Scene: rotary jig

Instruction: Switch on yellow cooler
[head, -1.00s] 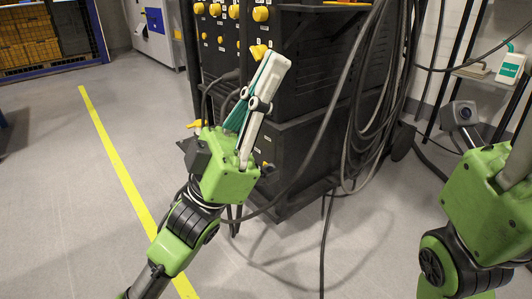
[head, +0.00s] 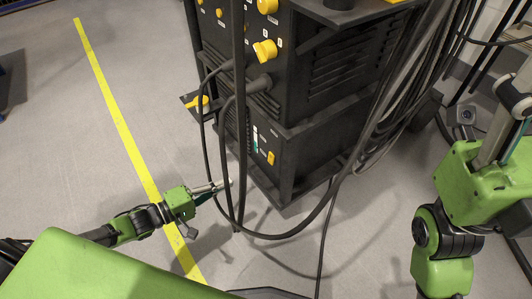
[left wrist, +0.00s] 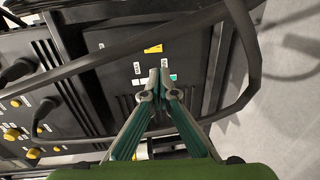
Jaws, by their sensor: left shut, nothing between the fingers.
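A small yellow switch (head: 271,158) sits on the front of the lower black unit, which appears to be the cooler (head: 310,150). It also shows in the left wrist view (left wrist: 153,49), beyond my fingertips. My left gripper (head: 227,183) is low, left of the lower unit, with its fingers pointing toward its front. In the left wrist view my left gripper (left wrist: 154,82) is shut and empty, its tips just below the yellow switch in the picture. A gap to the panel seems to remain. My right gripper (head: 512,105) is at the right edge, partly cut off, away from the machine.
A thick dark cable (head: 240,110) hangs in front of the machine and loops close to my left fingers. More cables (head: 400,85) hang on its right side. Larger yellow knobs (head: 264,51) are on the upper unit.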

